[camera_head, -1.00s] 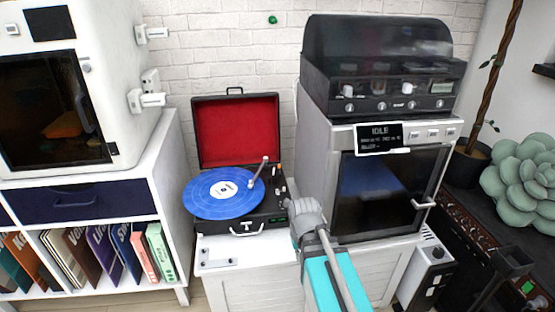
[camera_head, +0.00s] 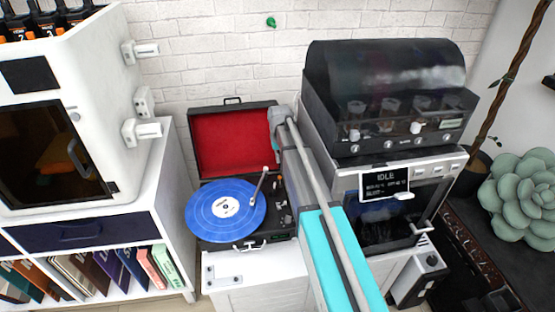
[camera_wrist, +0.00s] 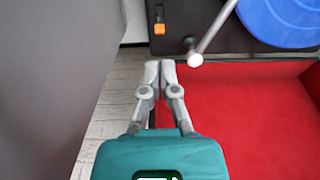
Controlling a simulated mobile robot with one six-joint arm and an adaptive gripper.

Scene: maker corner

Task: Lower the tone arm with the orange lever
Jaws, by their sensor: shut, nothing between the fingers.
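The open record player (camera_head: 253,239) has a red-lined lid (camera_head: 232,141) and a blue record (camera_head: 207,219) on its platter. The silver tone arm (camera_head: 259,186) reaches over the record's right side and also shows in the wrist view (camera_wrist: 212,32). The small orange lever (camera_wrist: 158,28) is on the dark deck, left of the tone arm's pivot in the wrist view. My gripper (camera_wrist: 160,66) is shut and empty, its tips a short way below the lever in that view. In the head view, my arm hides part of the player's right side, and the fingers cannot be made out.
An oven (camera_head: 375,226) with a dark-hooded machine (camera_head: 390,90) on top stands close on the right of the player. A white cabinet (camera_head: 107,102) stands on the left. In the wrist view, a grey wall-like surface (camera_wrist: 50,70) fills the left side.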

